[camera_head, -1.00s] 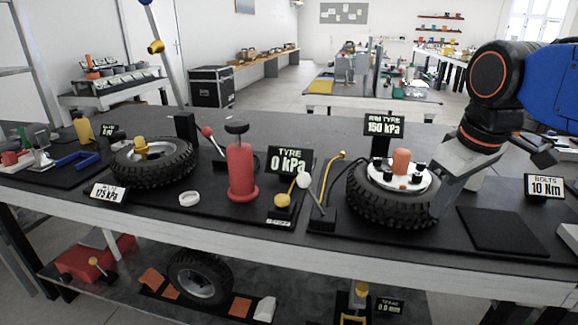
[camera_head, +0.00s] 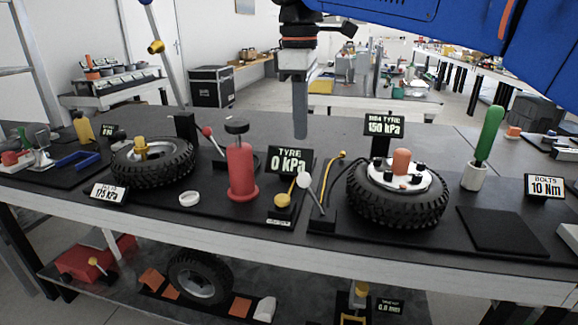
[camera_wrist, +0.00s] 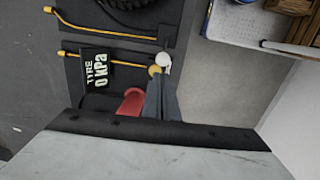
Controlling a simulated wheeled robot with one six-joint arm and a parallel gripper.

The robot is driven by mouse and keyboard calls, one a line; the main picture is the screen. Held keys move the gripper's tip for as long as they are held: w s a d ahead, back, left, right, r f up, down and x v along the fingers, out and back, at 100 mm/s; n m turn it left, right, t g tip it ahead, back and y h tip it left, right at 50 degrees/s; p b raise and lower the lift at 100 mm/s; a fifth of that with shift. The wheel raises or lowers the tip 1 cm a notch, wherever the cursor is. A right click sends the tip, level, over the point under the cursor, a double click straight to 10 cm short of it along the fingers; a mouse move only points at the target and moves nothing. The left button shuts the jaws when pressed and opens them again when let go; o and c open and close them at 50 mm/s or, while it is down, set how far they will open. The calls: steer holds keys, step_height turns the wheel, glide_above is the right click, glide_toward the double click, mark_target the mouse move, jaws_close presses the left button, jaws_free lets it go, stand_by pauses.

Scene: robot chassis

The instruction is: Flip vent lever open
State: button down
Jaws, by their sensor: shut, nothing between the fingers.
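A lever with a white ball (camera_head: 303,180) leans at the front right of the black mat, beside a round yellow knob (camera_head: 282,200). Both also show in the wrist view, the white ball (camera_wrist: 164,58) just above the yellow knob (camera_wrist: 155,72). A second lever, with a red ball (camera_head: 207,131), leans left of the red cylinder (camera_head: 241,172). I cannot tell for certain which is the vent lever. My gripper (camera_head: 300,137) is shut and empty, pointing down above and behind the 0 kPa sign (camera_head: 289,161). In the wrist view my fingers (camera_wrist: 158,82) overlap the area near the white ball.
A tyre (camera_head: 150,165) lies left, and another tyre with a white hub (camera_head: 398,200) lies right. The 150 kPa sign (camera_head: 384,125) stands behind the right tyre. A green-handled tool (camera_head: 488,135) stands far right.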

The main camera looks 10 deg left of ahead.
steer(key=s+a+n, duration=0.1)
steer(key=a+n, duration=0.1)
steer(key=a, duration=0.4)
steer(key=shift+s+a+r, duration=0.3)
steer(key=shift+r, duration=0.15)
steer(key=w+d+f, duration=0.1)
steer(key=d+f, duration=0.3)
steer(key=f, duration=0.6)
steer(key=shift+d+f, duration=0.2)
steer(key=shift+f, duration=0.2)
steer(key=shift+w, duration=0.15)
